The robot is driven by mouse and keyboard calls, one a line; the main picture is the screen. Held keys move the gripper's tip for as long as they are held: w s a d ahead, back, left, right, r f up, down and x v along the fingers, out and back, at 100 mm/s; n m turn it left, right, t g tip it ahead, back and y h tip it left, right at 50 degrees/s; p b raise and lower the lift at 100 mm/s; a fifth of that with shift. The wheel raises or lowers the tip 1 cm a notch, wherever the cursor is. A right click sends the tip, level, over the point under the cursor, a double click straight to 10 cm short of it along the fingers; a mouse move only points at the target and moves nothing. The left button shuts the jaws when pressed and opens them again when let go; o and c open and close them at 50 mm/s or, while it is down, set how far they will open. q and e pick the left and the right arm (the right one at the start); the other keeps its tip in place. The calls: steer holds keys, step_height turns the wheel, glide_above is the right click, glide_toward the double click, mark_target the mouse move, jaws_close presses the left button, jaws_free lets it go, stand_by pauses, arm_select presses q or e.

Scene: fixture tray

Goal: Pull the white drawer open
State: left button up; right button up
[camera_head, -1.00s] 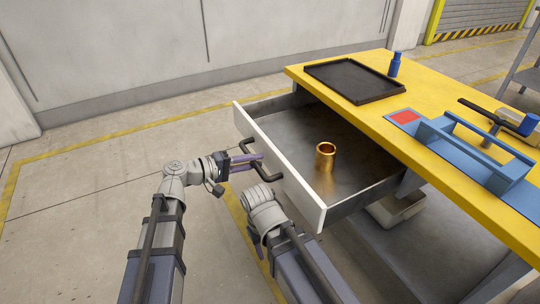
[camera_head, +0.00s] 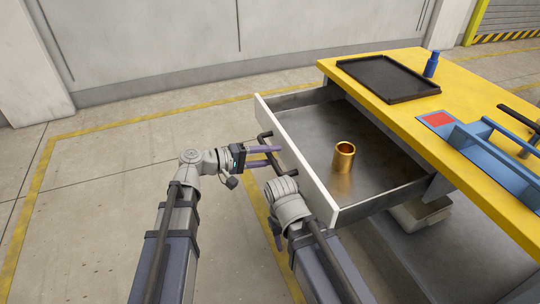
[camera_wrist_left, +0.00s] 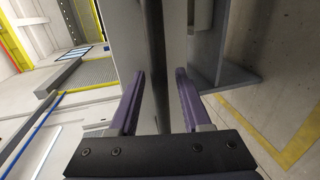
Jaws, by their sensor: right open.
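The white drawer (camera_head: 306,172) stands well out from the yellow table, its grey inside in plain view. A gold cup (camera_head: 343,158) stands upright in it. The dark bar handle (camera_head: 266,145) is on the drawer's white front. My left gripper (camera_head: 268,156) is at this handle, its purple fingers spread apart. In the left wrist view, the dark handle bar (camera_wrist_left: 156,60) runs between the spread fingers, with a gap on each side. My right gripper (camera_head: 277,234) is low beside the drawer's near end, its fingers mostly hidden by its own wrist.
The yellow table (camera_head: 455,105) holds a black tray (camera_head: 388,78), a blue bottle (camera_head: 432,64) and a blue fixture (camera_head: 490,160) with a red patch. A pale bin (camera_head: 420,212) sits below the drawer. The floor left of the drawer is clear.

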arm_select(q)
steer(key=p+v, duration=0.1)
steer(key=v, duration=0.7)
steer(key=shift+p, duration=0.3)
steer(key=shift+d+f, duration=0.1)
